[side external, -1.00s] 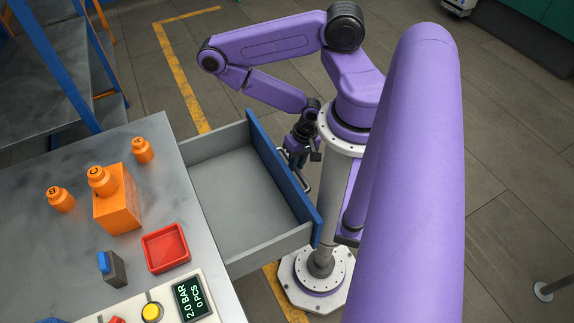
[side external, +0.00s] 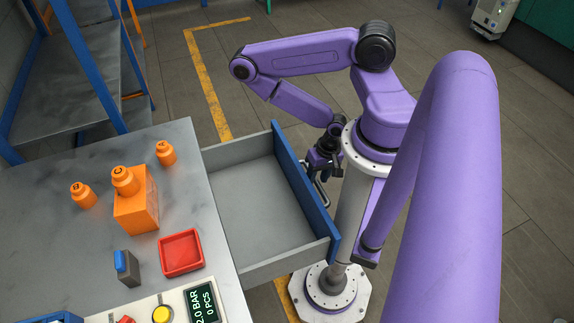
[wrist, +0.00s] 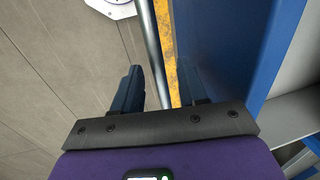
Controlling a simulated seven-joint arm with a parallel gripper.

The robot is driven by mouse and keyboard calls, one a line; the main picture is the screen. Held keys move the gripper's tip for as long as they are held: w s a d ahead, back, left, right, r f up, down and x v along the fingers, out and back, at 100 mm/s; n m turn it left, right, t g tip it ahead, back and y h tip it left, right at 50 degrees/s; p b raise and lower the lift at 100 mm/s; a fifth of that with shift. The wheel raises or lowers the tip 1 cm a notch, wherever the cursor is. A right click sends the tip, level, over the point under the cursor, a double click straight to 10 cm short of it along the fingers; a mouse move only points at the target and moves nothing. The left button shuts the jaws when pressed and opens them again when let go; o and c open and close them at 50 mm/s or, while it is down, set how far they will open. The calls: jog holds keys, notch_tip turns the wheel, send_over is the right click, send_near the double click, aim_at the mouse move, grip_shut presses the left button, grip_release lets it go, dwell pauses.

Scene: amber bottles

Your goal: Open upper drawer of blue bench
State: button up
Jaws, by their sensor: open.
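The upper drawer (side external: 262,205) of the blue bench stands pulled well out, and its grey inside is empty. Its blue front panel (side external: 306,193) faces my arm in the side view and runs down the right of the wrist view (wrist: 223,45). A grey bar handle (side external: 322,192) sits on the outer face of that panel. My gripper (side external: 319,170) is just outside the panel, at the handle. In the wrist view my gripper (wrist: 160,78) has its fingers apart, with a grey bar (wrist: 154,55) passing between them. Contact with the bar cannot be told.
A blue-framed shelf (side external: 80,92) stands behind. My column and base are close to the drawer front.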

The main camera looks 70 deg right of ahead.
jog(key=w+a, duration=1.9)
jog(key=s+d+r+n, duration=0.1)
jog(key=r, duration=0.9)
jog(key=s+d+r+n, duration=0.1)
jog(key=s+r, duration=0.1)
jog(key=r, duration=0.7)
jog(key=shift+s+r+n, duration=0.15)
jog(key=shift+r+n, duration=0.2)
jog(key=shift+n, duration=0.05)
